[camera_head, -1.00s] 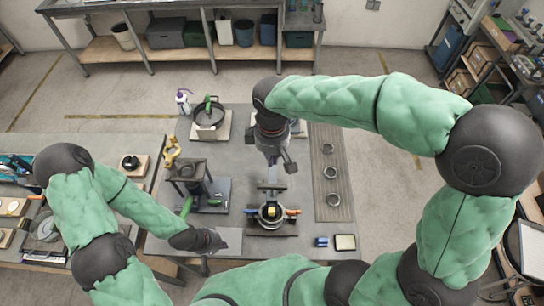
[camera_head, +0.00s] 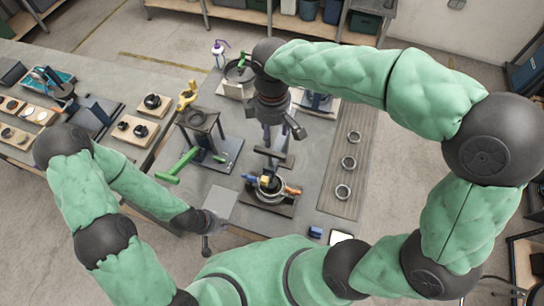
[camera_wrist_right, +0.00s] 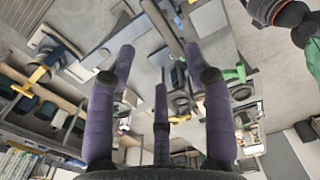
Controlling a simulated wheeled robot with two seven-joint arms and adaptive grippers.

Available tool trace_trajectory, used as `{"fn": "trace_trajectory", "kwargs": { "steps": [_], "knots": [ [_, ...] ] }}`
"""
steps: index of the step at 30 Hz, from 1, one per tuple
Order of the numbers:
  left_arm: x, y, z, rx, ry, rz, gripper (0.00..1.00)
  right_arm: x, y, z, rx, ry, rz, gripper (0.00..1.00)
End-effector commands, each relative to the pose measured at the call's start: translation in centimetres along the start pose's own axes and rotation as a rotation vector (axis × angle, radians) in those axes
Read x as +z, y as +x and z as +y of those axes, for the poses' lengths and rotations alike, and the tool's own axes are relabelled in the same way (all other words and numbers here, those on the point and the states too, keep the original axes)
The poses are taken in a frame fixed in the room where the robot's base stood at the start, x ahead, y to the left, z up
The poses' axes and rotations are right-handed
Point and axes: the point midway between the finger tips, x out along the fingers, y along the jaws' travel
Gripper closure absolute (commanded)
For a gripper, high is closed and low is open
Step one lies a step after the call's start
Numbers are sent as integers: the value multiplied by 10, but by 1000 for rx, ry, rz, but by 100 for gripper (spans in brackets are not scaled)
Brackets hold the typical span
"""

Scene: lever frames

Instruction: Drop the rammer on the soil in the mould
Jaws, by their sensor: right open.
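The mould (camera_head: 266,194) is a metal ring with orange and yellow parts, on a dark base on the grey bench. A grey upright piece with a crossbar (camera_head: 270,153), probably the rammer, stands over the mould; how far it reaches inside is unclear. The soil cannot be made out. My right gripper (camera_head: 281,134) is open above the crossbar, pointing down, and appears apart from it. Its spread purple-grey fingers show in the right wrist view (camera_wrist_right: 160,90), with nothing seen between them. My left gripper (camera_head: 212,234) is low at the bench's front edge; its jaw state is unclear.
A dark stand (camera_head: 198,120) with a green lever (camera_head: 178,166) is left of the mould. Several metal rings lie on a ribbed mat (camera_head: 345,150) to the right. A round pan (camera_head: 239,72) and bottle (camera_head: 219,52) stand behind. A grey plate (camera_head: 220,203) lies near my left gripper.

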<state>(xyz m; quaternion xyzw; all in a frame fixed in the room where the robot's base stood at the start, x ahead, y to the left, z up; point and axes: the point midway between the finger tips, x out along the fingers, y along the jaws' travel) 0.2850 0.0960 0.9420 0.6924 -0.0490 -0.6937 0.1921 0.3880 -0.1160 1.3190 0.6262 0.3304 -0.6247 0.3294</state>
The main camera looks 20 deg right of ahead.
Motion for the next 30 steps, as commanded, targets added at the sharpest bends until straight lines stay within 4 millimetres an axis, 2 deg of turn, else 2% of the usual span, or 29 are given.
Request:
{"fn": "trace_trajectory", "kwargs": {
  "steps": [7, 21, 30],
  "knots": [
    [-2, 0, 0, 0, 0, 3, 100, 1, 18, 0, -2, -6, -4, 48],
    [-1, 0, 0, 0, 0, 2, 100, 1, 94, 0, -2, -6, -3, 48],
    [-1, -1, 0, 0, 0, 2, 100, 0, 108, 0, 0, -5, 0, 48]
  ]
}}
